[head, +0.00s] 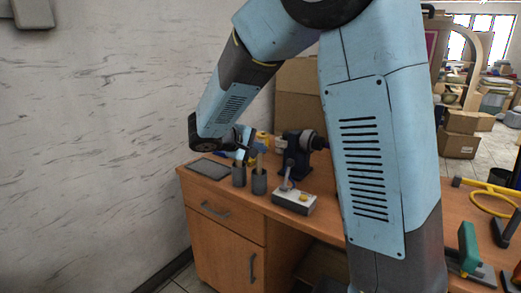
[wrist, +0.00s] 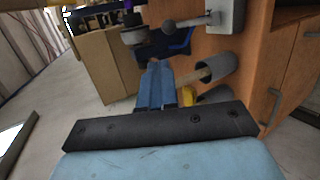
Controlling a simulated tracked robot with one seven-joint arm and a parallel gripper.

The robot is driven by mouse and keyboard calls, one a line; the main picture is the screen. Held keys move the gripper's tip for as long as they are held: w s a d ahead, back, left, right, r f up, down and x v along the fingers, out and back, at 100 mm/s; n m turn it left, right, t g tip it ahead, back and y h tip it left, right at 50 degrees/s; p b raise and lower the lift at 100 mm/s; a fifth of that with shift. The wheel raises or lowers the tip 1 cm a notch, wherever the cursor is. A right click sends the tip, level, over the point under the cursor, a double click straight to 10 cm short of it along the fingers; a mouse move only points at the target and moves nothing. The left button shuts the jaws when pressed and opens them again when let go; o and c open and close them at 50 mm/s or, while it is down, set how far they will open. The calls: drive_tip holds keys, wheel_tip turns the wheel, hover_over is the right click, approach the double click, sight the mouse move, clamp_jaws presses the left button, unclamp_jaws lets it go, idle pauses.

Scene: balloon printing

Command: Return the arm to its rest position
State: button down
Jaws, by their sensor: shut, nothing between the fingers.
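My gripper (wrist: 152,68) shows in the wrist view with its two blue fingers together and nothing between them. In the head view my arm arches over from the right, and its wrist end hangs down at the left, above the back-left part of the wooden desk (head: 224,226). The gripper there is small and hard to separate from the tools behind it. In the wrist view a grey cup (wrist: 216,67) with a wooden handle in it lies just right of the fingers. I cannot tell whether they touch.
Two grey cups (head: 259,184), a dark flat pad (head: 209,168), a dark blue machine (head: 296,160) and a light box with a lever (head: 293,201) stand on the desk. A cardboard box (head: 297,92) is behind. A pale wall (head: 90,150) fills the left.

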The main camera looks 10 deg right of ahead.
drive_tip(key=s+d+r+m+g+y, duration=0.3)
drive_tip(key=s+d+m+g+y, duration=0.1)
drive_tip(key=s+d, duration=0.8)
drive_tip(key=s+a+r+m+t+y, duration=0.1)
drive_tip(key=s+m+y, duration=0.1)
drive_tip(key=s, duration=0.6)
drive_tip(key=s+r+m+t+y, duration=0.1)
drive_tip(key=s+y, duration=0.3)
drive_tip(key=s, duration=0.5)
drive_tip(key=shift+s+a+r+m+t, duration=0.3)
drive_tip(key=shift+a+r+m, duration=0.1)
drive_tip(key=shift+r, duration=0.2)
